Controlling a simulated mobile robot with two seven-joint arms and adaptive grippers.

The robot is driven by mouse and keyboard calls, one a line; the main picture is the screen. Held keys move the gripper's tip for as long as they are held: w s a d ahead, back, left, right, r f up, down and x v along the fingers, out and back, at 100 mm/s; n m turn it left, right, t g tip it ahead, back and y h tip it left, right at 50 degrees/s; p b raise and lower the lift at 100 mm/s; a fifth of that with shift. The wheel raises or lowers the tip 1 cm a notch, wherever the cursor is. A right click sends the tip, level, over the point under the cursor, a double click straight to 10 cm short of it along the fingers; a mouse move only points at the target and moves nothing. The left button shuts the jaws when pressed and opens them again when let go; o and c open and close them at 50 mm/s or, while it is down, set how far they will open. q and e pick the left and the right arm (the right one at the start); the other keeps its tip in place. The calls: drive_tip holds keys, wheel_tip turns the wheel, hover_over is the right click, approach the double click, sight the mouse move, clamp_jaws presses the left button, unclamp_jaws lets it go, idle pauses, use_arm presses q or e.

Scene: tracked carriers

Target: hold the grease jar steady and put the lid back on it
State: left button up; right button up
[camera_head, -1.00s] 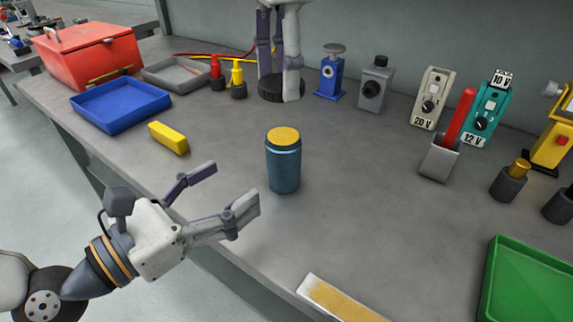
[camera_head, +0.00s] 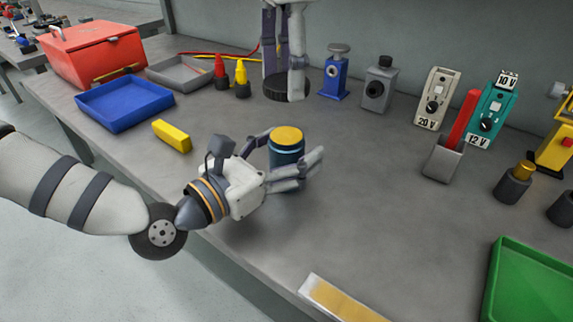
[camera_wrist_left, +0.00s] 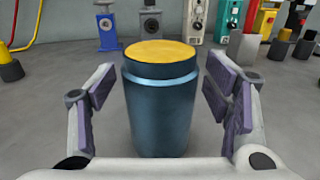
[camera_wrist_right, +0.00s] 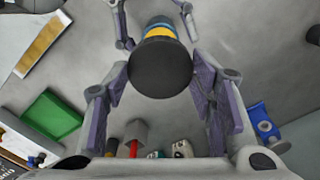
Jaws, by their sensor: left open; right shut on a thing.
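The grease jar (camera_head: 288,151) is blue with a yellow top and stands upright and uncovered on the bench. My left gripper (camera_head: 290,163) is open, with its fingers on either side of the jar. In the left wrist view the jar (camera_wrist_left: 160,110) stands between the pads, with a gap on each side. My right gripper (camera_head: 283,75) is shut on the dark round lid (camera_head: 275,89), behind the jar near the back of the bench. The right wrist view shows the lid (camera_wrist_right: 160,70) large between the fingers, partly covering the jar beyond it.
A yellow block (camera_head: 172,135) and a blue tray (camera_head: 124,106) lie to the left. A blue device (camera_head: 335,82) and a grey device (camera_head: 379,88) stand right of the right gripper. A green tray (camera_head: 525,285) is at the front right.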

use_arm(q)
drive_tip(key=shift+c, duration=0.6)
clamp_jaws()
use_arm(e)
hover_over(287, 135)
drive_tip(key=shift+f, duration=2.55)
drive_tip(key=shift+f, duration=0.85)
drive_tip(key=shift+f, duration=0.6)
